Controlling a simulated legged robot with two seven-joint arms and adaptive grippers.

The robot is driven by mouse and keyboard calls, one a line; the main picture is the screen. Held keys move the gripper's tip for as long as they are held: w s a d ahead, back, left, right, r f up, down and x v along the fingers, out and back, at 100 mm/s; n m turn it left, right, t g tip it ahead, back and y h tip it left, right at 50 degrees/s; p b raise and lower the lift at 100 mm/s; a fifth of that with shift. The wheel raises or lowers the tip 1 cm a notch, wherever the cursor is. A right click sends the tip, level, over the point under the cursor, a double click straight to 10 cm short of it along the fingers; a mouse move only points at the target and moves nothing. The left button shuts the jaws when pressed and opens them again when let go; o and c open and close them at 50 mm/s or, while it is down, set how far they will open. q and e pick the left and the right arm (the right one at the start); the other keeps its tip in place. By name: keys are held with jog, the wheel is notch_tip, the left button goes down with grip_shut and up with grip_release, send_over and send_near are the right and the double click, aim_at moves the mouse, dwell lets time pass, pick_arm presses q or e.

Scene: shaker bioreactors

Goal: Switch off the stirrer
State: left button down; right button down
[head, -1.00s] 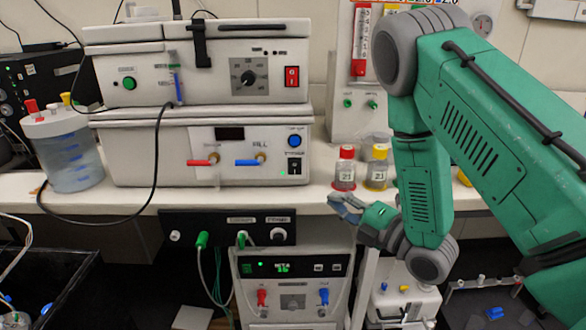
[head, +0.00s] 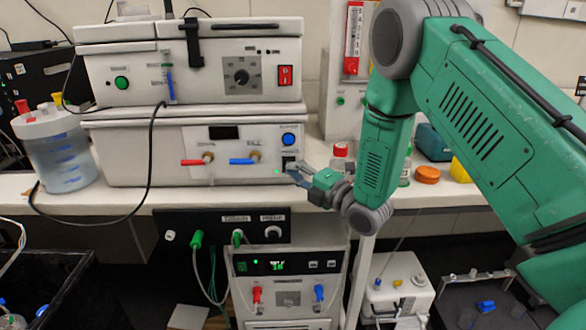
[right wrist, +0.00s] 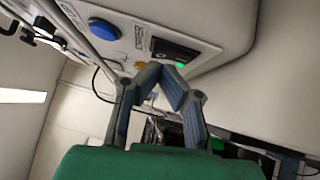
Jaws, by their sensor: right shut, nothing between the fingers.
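The lower white box unit (head: 140,160) has a black rocker switch (head: 289,162) at the right of its front panel, below a round blue button (head: 288,139). Its small label is too blurred to read. My right gripper (head: 292,174) is shut and empty, with its fingertips just in front of and slightly below the black switch. In the right wrist view the black switch (right wrist: 174,48) is just beyond the fingertips (right wrist: 172,68), and a green light glows beside it. I cannot tell whether the tips touch the panel. My left gripper is out of view.
An upper unit with a dial and red switch (head: 285,76) is stacked on top. Red and blue valve levers (head: 243,161) stick out left of my gripper. A red-capped bottle (head: 340,158) stands behind my right arm. A black cable hangs at the left.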

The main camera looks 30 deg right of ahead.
jog(key=shift+w+d, duration=0.2)
jog(key=shift+w, duration=0.1)
jog(key=shift+w, duration=0.1)
jog(key=shift+w+d+r, duration=0.2)
jog(key=shift+r, duration=0.1)
jog(key=shift+s, duration=0.1)
jog(key=shift+a, duration=0.1)
